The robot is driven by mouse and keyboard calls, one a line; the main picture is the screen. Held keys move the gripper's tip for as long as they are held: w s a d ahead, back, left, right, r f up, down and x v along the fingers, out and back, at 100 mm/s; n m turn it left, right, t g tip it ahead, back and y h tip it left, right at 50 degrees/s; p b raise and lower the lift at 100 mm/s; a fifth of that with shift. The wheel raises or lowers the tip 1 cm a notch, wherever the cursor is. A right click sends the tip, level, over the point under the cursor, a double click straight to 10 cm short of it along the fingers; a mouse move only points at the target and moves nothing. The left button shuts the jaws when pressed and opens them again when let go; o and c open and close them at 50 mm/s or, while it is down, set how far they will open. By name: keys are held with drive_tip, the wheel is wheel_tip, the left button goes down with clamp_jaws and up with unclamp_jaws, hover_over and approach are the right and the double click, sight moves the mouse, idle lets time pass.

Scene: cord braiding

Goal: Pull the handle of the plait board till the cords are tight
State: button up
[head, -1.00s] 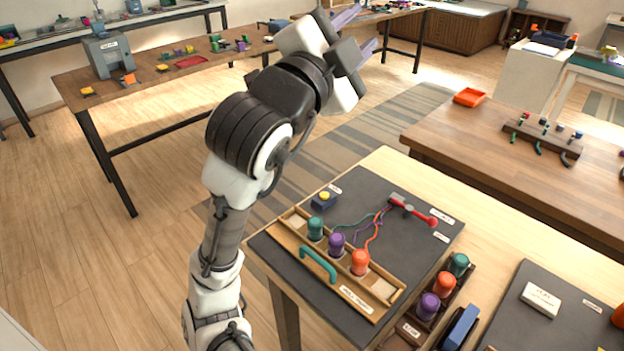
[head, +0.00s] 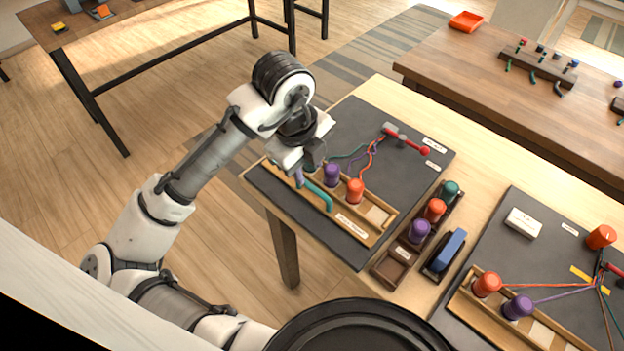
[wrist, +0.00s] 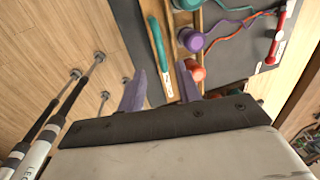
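The plait board (head: 378,238) is a wooden rack on a dark mat, with a teal bar handle (head: 322,197) along its near side. Purple and orange bobbins (head: 355,189) stand in it; a teal one is mostly hidden behind my gripper. Teal, purple and red cords (head: 366,158) run in loose curves to a red-handled clamp (head: 405,139). My gripper (head: 304,175) is low over the handle's left end. In the wrist view, its purple fingers (wrist: 160,80) stand apart, and the handle (wrist: 157,45) lies ahead between their lines, with no clear contact.
Right of the board are a bobbin tray (head: 390,268) with teal, orange and purple bobbins, and a blue block-like item (head: 447,250). A second mat (head: 520,262) with a corded rack lies further right. Another brown table (head: 480,75) stands behind.

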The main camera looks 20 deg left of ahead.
sight(313, 188)
drive_tip(key=f, duration=0.2)
drive_tip(key=w+f, duration=0.1)
drive_tip(key=f, duration=0.4)
drive_tip(key=shift+w+d+f+p, duration=0.1)
drive_tip(key=shift+w+d+p, duration=0.15)
drive_tip(key=shift+p, duration=0.05)
clamp_jaws()
